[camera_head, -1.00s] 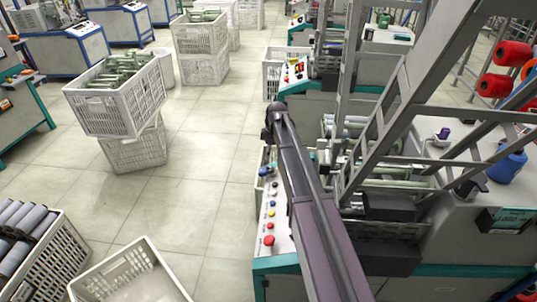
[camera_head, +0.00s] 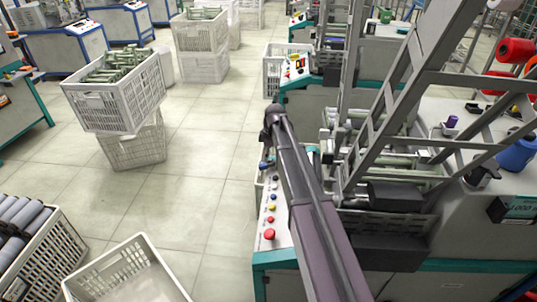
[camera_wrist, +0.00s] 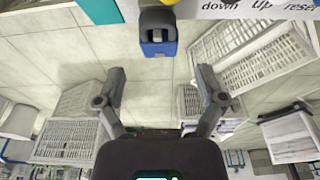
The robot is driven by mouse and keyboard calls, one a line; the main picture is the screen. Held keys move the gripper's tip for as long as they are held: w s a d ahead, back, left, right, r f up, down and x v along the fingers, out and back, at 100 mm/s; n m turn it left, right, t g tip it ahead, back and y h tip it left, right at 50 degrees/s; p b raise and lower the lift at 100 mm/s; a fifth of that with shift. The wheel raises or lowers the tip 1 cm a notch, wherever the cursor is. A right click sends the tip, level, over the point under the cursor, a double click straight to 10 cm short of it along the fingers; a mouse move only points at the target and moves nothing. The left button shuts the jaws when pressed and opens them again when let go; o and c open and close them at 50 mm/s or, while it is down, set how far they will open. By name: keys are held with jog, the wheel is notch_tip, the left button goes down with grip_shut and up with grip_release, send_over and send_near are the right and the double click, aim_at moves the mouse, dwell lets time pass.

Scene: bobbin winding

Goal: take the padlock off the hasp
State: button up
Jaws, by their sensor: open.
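The padlock (camera_wrist: 158,49) shows in the wrist view as a small blue body with a dark upper part, at the top centre beside the edge of a light control panel (camera_wrist: 235,10). How its shackle sits in the hasp is not clear. My gripper (camera_wrist: 162,72) is open and empty, its two fingers spread wide to either side below the padlock, which lies roughly midway between them in the picture, apart from both. In the head view my arm hides most of the gripper. A small blue shape (camera_head: 265,164) shows there beside the arm at the panel's far end.
The panel carries a red button (camera_head: 269,234) and other coloured buttons. The winding machine's grey frame (camera_head: 385,120) rises close right of my arm. Stacked white crates (camera_head: 135,147) stand to the left, and an empty crate (camera_head: 150,255) stands in front. Floor between is clear.

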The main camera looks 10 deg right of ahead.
aim_at(268, 163)
jog(key=shift+w+a+f+b, duration=0.1)
jog(key=shift+a+f+b, duration=0.1)
jog(key=shift+f+b, duration=0.75)
jog(key=shift+a+f+b, duration=0.15)
jog(key=shift+f+b, duration=0.55)
jog(key=shift+f, duration=0.4)
jog(key=c, duration=1.2)
jog(key=shift+d+r, duration=0.15)
jog(key=shift+d, duration=0.4)
jog(key=shift+r+p, duration=0.15)
jog(key=shift+p, duration=0.2)
jog(key=shift+a+r, duration=0.1)
jog(key=shift+r, duration=0.2)
jog(key=shift+w+a+r+p, duration=0.1)
jog(key=shift+a+r+p, duration=0.3)
jog(key=shift+r+p, duration=0.4)
jog(key=shift+w+a+r+p, duration=0.1)
jog(key=shift+a+r+p, duration=0.3)
jog(key=shift+r+p, duration=0.4)
jog(key=shift+w+a+r+p, duration=0.1)
jog(key=shift+a+r+p, duration=0.3)
jog(key=shift+r+p, duration=0.4)
jog(key=shift+f, duration=0.1)
